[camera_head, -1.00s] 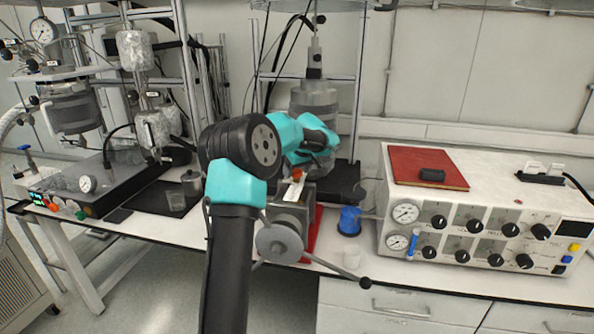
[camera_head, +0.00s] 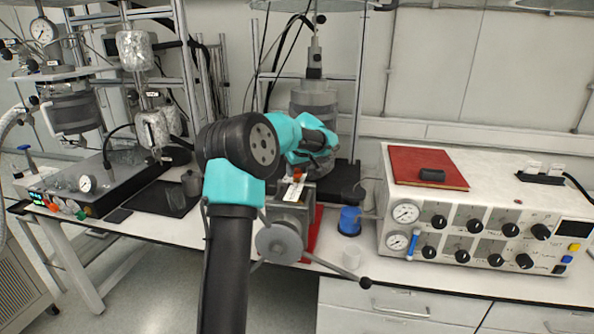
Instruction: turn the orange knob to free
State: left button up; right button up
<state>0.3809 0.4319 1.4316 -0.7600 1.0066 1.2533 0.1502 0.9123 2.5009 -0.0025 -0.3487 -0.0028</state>
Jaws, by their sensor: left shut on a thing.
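The orange knob (camera_head: 298,172) shows as a small orange patch on top of the grey metal device (camera_head: 290,212) at the middle of the bench. My left arm rises from the bottom and bends over toward this device. My left gripper (camera_head: 298,166) is at the orange knob, shut on it. Its fingers are mostly hidden behind my arm, so the knob's exact angle is hard to tell. A white label (camera_head: 293,191) shows just below the knob. My right gripper is not in view.
A blue-based container (camera_head: 349,222) and a small clear cup (camera_head: 351,257) stand right of the device. A white control box (camera_head: 480,225) with a red book (camera_head: 428,167) on it fills the right. A dark hotplate (camera_head: 95,185) stands at the left. A handle with a black ball (camera_head: 365,283) juts forward.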

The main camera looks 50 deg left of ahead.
pick_arm(q)
jog(key=m+t, duration=0.1)
jog(key=m, duration=0.3)
jog(key=shift+t, duration=0.4)
jog(key=m+h, duration=0.1)
jog(key=m, duration=0.1)
jog(key=m+t, duration=0.1)
jog(key=m, duration=0.1)
jog(key=shift+s+a+m+h, duration=0.1)
jog(key=shift+m+h, duration=0.3)
jog(key=m, duration=0.2)
jog(key=m+h, duration=0.1)
jog(key=m, duration=0.1)
jog(key=shift+t+h, duration=0.3)
jog(key=shift+t, duration=0.1)
jog(key=m, duration=0.2)
jog(key=m+h, duration=0.1)
jog(key=m, duration=0.1)
jog(key=shift+a+h, duration=0.1)
jog(key=shift+h, duration=0.2)
jog(key=shift+m, duration=0.4)
jog(key=o, duration=0.9)
jog(key=shift+r, duration=0.1)
